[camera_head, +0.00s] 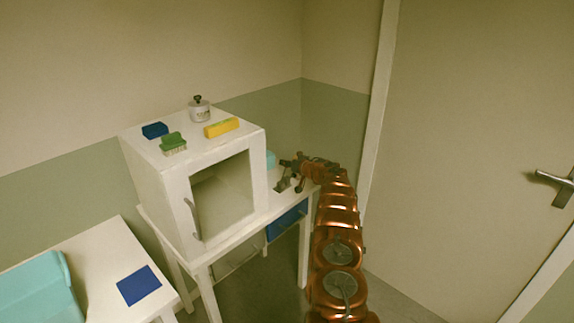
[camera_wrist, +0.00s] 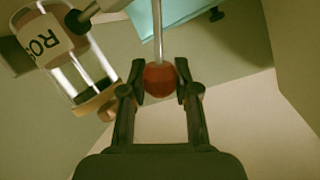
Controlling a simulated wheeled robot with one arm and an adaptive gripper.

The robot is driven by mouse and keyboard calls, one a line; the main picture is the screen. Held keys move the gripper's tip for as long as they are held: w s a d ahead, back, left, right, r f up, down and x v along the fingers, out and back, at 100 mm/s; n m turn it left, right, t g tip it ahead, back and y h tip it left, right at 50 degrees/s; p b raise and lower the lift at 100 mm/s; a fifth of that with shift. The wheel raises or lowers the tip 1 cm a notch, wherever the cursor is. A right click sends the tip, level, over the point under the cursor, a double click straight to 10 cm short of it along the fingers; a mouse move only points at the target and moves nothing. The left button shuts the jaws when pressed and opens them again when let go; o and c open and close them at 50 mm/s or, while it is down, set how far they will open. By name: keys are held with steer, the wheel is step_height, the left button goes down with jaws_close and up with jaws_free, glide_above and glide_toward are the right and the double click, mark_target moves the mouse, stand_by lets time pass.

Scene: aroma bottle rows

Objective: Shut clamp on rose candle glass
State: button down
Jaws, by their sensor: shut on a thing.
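In the wrist view, my gripper (camera_wrist: 160,76) has its two dark fingers on either side of a red ball knob (camera_wrist: 160,82). The knob sits at the end of the thin metal lever of the clamp (camera_wrist: 158,32).
A door (camera_head: 470,150) stands at right.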

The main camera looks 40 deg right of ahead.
steer(key=shift+r, duration=0.1)
steer(key=c, duration=0.8)
jaws_free()
steer(key=shift+s, duration=0.15)
steer(key=shift+v, duration=5.8)
